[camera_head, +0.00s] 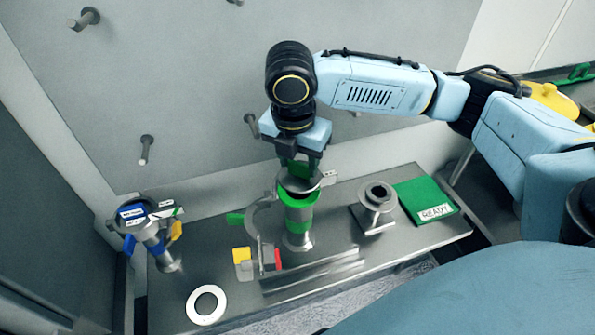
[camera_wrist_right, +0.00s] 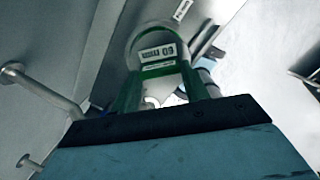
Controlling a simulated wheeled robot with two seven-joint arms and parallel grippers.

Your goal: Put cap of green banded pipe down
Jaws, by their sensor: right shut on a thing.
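The green banded pipe (camera_head: 298,214) stands upright on the grey table, with a flared rim at its top and a wide foot. My right gripper (camera_head: 298,164) points down just above it and is shut on the cap (camera_head: 300,184), a grey disc with green at its top. The cap is over or at the pipe's mouth; I cannot tell if it touches the rim. In the right wrist view the cap (camera_wrist_right: 150,44) shows a round grey edge and a white label, with green parts in front of the gripper. My left gripper is out of view.
A blue banded pipe (camera_head: 154,238) stands at the left. A white ring (camera_head: 206,305) lies at the table's front left. A grey flanged piece (camera_head: 376,203) and a green READY mat (camera_head: 420,192) are right.

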